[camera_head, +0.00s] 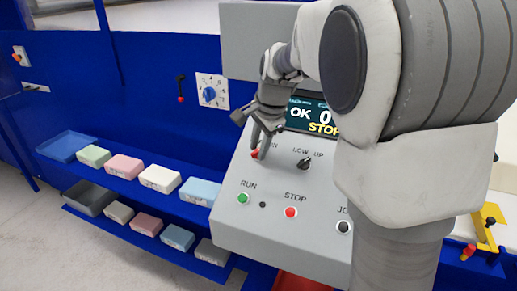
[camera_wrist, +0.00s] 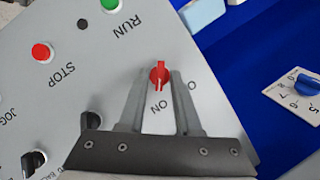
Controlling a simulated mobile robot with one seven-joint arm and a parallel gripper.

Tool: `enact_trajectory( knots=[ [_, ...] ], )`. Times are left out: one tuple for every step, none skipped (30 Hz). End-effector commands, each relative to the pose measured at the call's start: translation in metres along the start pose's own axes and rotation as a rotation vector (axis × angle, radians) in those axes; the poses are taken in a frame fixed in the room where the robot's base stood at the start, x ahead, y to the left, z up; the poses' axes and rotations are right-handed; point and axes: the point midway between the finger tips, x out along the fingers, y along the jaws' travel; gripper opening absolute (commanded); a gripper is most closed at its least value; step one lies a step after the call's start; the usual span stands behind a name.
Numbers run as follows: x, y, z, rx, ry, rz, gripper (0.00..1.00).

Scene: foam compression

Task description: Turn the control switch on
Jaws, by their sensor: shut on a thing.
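The control switch is a red rotary knob (camera_wrist: 159,74) on the sloping grey control panel (camera_wrist: 120,55). In the wrist view its pale line points down the picture toward the letters ON, with an O mark to the right. My gripper (camera_wrist: 158,82) has one finger on each side of the knob and is shut on it. In the head view my gripper (camera_head: 261,152) reaches down to the panel's upper left, and only a little of the red knob (camera_head: 254,154) shows beside the fingers.
Green RUN (camera_head: 243,198) and red STOP (camera_head: 291,212) buttons and a black LOW/UP selector (camera_head: 304,162) sit close by. A display (camera_head: 310,114) reads OK, 0 and STOP. A blue dial (camera_head: 210,93) is on the wall, left. Foam blocks (camera_head: 160,178) lie on blue shelves.

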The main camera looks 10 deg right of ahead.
Motion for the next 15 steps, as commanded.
enact_trajectory(
  knots=[
    [-0.0004,-0.0003,-0.0006,0.012,0.002,-0.009,0.00],
    [-0.0005,-0.0003,-0.0006,0.018,0.002,-0.012,0.00],
    [-0.0006,-0.0003,-0.0006,0.025,0.002,-0.015,0.00],
    [-0.0008,-0.0003,-0.0006,0.030,0.002,-0.017,0.00],
    [-0.0009,-0.0003,-0.0005,0.034,0.002,-0.019,0.00],
    [-0.0010,-0.0003,-0.0005,0.038,0.001,-0.021,0.00],
    [-0.0010,-0.0003,-0.0005,0.041,0.001,-0.022,0.00],
    [-0.0011,-0.0003,-0.0005,0.042,0.001,-0.023,0.00],
    [-0.0011,-0.0003,-0.0005,0.044,0.001,-0.023,0.00],
    [-0.0012,-0.0003,-0.0005,0.045,0.001,-0.024,0.00],
    [-0.0012,-0.0004,-0.0005,0.045,0.001,-0.024,0.00],
    [-0.0012,-0.0004,-0.0005,0.045,0.001,-0.024,0.00],
    [-0.0012,-0.0004,-0.0004,0.045,0.001,-0.024,0.00],
    [-0.0012,-0.0004,-0.0004,0.045,0.001,-0.024,0.00],
    [-0.0012,-0.0004,-0.0004,0.045,0.001,-0.024,0.00]
  ],
)
